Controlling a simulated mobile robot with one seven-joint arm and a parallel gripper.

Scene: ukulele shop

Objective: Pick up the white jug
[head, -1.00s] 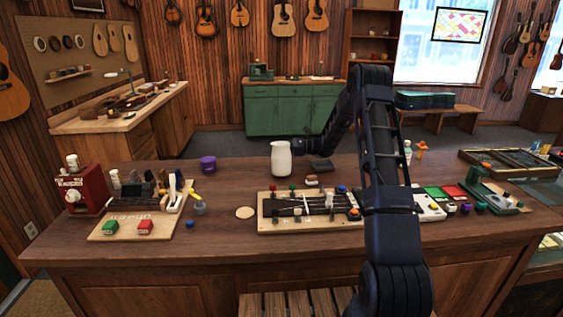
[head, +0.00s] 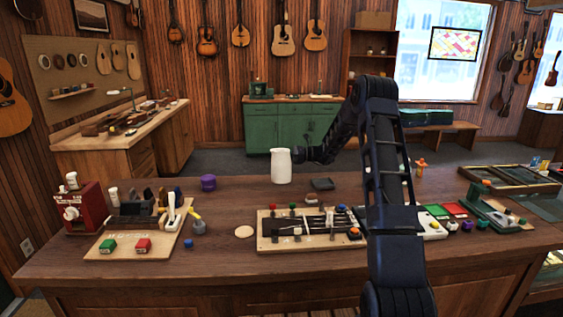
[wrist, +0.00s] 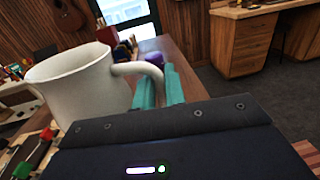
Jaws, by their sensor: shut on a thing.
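The white jug (head: 281,165) is upright near the far edge of the wooden counter in the head view, a little left of my arm. It appears to be held slightly above the counter top. My gripper (head: 299,154) is at its right side, small and dark there. In the wrist view the jug (wrist: 72,85) fills the left side, and its curved handle (wrist: 148,70) reaches the teal fingers of my gripper (wrist: 160,88). The fingers are shut on the handle. The jug's base is hidden in the wrist view by the gripper body.
On the wooden counter (head: 215,257), a purple jar (head: 208,183) stands left of the jug and a dark block (head: 322,184) lies to its right. A tool board (head: 285,245) lies in front. A red box (head: 78,212) stands at left. Bare counter lies between the jar and jug.

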